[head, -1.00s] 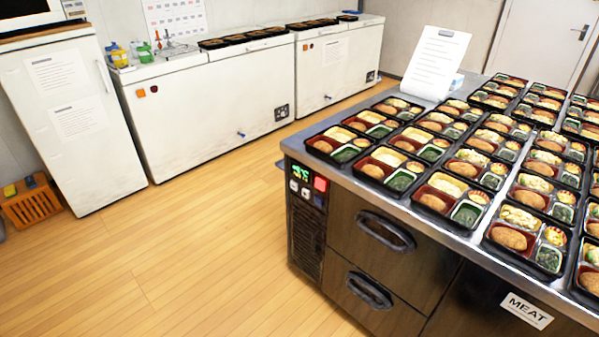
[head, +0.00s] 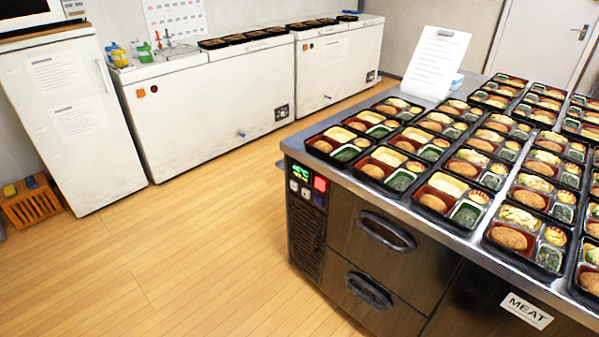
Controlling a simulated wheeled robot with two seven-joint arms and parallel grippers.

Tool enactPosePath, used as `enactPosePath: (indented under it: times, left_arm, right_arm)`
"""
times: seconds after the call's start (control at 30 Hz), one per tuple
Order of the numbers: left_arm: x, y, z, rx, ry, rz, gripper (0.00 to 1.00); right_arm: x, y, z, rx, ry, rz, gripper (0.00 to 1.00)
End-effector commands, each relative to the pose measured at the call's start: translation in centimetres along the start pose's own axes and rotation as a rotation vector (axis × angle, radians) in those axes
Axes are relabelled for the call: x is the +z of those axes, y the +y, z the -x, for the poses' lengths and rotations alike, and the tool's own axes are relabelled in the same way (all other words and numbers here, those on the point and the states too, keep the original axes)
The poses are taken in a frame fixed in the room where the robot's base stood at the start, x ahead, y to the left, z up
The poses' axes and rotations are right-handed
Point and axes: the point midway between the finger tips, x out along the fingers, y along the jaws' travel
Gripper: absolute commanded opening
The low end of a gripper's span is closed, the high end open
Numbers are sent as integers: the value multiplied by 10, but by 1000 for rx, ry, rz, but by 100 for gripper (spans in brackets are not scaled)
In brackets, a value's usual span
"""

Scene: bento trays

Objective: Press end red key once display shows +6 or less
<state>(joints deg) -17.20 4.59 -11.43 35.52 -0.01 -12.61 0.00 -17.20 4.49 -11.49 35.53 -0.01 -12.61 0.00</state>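A small control panel sits on the left corner of the metal counter unit. Its display (head: 300,173) is lit with green characters that look like a 4 followed by °C; they are too small to read surely, sign included. A red key (head: 320,184) is just right of the display. Two pale keys, one on the left (head: 293,186) and one on the right (head: 305,191), sit below the display, with a dark blue key (head: 319,201) under the red one. Neither of my grippers is in view, and nothing covers the panel.
Many filled bento trays (head: 448,187) cover the steel counter (head: 465,242). A clipboard notice (head: 434,62) stands at its back. Drawer handles (head: 386,231) stick out from the front. White chest freezers (head: 212,112) line the wall.

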Motion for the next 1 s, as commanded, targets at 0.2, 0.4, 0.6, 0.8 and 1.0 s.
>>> enactPosePath:
  times: [0.2,0.4,0.6,0.8,1.0]
  left_arm:
    - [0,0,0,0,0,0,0]
    - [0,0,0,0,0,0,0]
    - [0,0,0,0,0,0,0]
    - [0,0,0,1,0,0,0]
    - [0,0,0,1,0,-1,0]
  right_arm:
    - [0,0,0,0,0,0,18]
    - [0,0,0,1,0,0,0]
    - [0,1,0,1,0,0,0]
    - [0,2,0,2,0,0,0]
    - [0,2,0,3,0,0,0]
